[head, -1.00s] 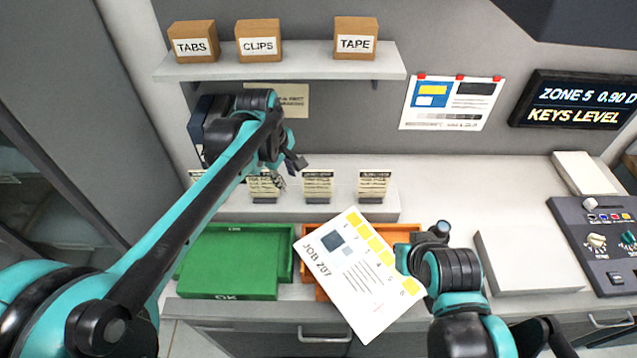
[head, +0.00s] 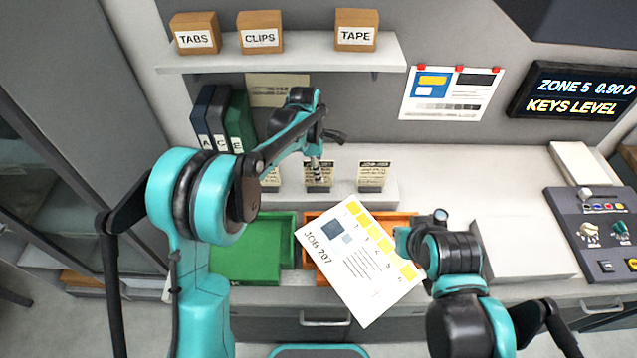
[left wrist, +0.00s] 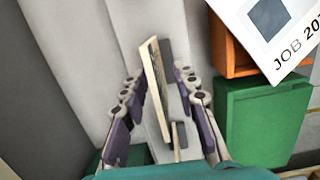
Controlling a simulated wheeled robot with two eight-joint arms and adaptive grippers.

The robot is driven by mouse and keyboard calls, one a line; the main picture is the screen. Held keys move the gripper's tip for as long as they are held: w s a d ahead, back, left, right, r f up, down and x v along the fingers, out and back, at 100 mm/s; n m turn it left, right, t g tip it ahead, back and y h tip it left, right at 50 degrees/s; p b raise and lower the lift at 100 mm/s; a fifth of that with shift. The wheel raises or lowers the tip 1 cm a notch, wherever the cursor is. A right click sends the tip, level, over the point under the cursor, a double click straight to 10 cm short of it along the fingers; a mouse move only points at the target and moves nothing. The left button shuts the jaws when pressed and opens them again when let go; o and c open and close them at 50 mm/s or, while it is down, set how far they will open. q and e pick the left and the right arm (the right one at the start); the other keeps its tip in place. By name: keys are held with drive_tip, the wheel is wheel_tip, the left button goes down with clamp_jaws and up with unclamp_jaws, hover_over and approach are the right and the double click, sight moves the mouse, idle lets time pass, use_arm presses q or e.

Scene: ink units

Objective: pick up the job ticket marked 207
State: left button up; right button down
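Three small cream tickets stand in dark holders on the ledge: a left one (head: 271,180), a middle one (head: 318,182) and a right one (head: 374,175). Their print is too small to read. My left gripper (head: 318,164) is at the middle ticket and partly covers it. In the left wrist view its fingers (left wrist: 160,112) are open, one on each side of an upright ticket (left wrist: 156,92), with gaps visible. My right gripper (head: 408,246) is shut on the right edge of a large white sheet (head: 350,275) printed JOB 207, held tilted above the trays.
A green tray (head: 245,255) and an orange tray (head: 312,216) sit below the ledge, the orange one partly behind the sheet. Dark and green binders (head: 222,120) stand behind, left of my left gripper. A white block (head: 520,255) and a control panel (head: 597,235) are at right.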

use_arm(q)
drive_tip(key=shift+w+d+f, duration=0.1)
drive_tip(key=shift+f, duration=0.55)
clamp_jaws()
drive_tip(key=shift+r, duration=0.15)
